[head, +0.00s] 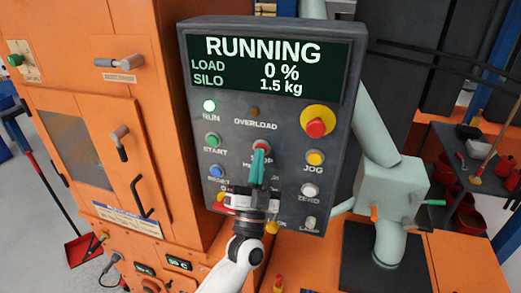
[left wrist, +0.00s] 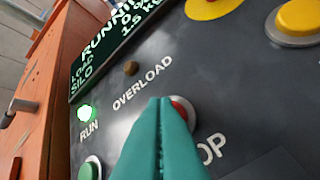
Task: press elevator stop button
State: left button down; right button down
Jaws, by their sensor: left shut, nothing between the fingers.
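The red stop button (head: 262,144) sits in the middle of the grey control panel (head: 283,185), partly hidden behind my left gripper (head: 259,154). In the left wrist view the red button (left wrist: 180,106) shows just past the tips of the teal fingers (left wrist: 161,102). The left gripper is shut and empty, its tips at the button; I cannot tell whether they touch it. The label beside it is partly covered, with "OP" showing. The display (head: 268,66) reads RUNNING, load 0 %, silo 1.5 kg. The green run lamp (head: 209,106) is lit. My right gripper is not in view.
The green start button (head: 213,140) is left of the stop button, and the yellow jog button (head: 315,158) is right. A red emergency button on yellow (head: 316,127) is at the upper right. An orange cabinet (head: 183,100) stands left of the panel, a pale machine (head: 385,185) right.

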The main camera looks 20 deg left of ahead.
pick_arm(q)
jog(key=shift+w, duration=0.15)
dwell(0.5)
jog(key=shift+s+p, duration=0.45)
jog(key=shift+s, duration=0.35)
jog(key=shift+s, duration=0.15)
jog(key=s+p, duration=0.2)
jog(key=s, duration=0.2)
jog(key=shift+s+a, duration=0.1)
jog(key=shift+s, duration=0.25)
